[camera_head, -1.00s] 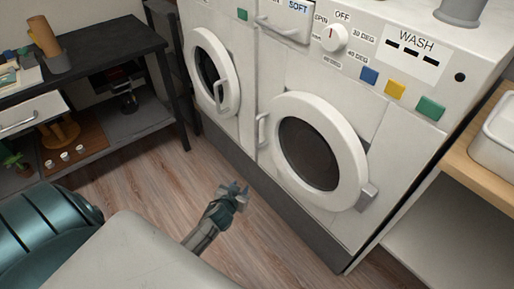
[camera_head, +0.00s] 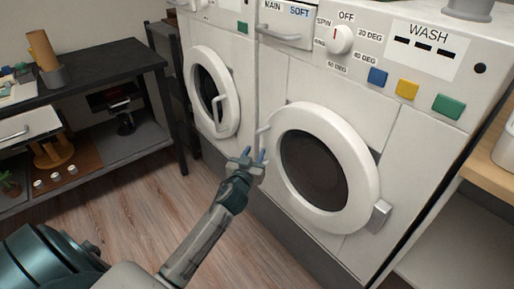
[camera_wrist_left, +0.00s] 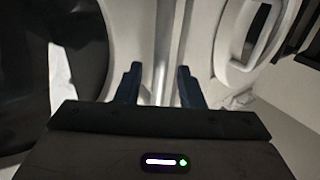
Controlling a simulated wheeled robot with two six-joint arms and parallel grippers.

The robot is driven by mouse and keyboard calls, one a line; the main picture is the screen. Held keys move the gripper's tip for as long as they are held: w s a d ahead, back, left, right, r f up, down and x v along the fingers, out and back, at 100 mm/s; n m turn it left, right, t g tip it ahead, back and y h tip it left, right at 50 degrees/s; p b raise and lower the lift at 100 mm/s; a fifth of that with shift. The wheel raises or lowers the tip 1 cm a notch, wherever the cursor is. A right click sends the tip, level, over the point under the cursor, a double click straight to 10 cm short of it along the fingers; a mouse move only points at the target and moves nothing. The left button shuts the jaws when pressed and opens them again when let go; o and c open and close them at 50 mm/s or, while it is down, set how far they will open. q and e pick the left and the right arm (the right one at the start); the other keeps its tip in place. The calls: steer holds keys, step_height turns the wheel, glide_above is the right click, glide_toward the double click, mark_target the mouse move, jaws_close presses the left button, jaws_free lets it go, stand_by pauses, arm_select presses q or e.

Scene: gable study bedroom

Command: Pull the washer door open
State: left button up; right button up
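The washer (camera_head: 412,150) is white with a panel marked WASH. Its round white door (camera_head: 366,185), with dark glass, looks shut. In the left wrist view the two dark fingers (camera_wrist_left: 160,86) stand apart, with pale upright strips beyond the gap. The door's dark glass (camera_wrist_left: 75,20) shows at the left there. My right gripper is not in view.
A second white machine (camera_head: 247,75) with a round door and handle (camera_head: 221,112) stands close at the left. A dark shelf table (camera_head: 110,62) is farther left. A wooden counter (camera_head: 490,165) stands at the right. Wood floor (camera_head: 150,205) lies open in front.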

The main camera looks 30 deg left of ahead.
mark_target(256, 150)
arm_select(q)
steer(key=shift+x, duration=1.65)
jaws_close()
steer(key=shift+s+f, duration=0.1)
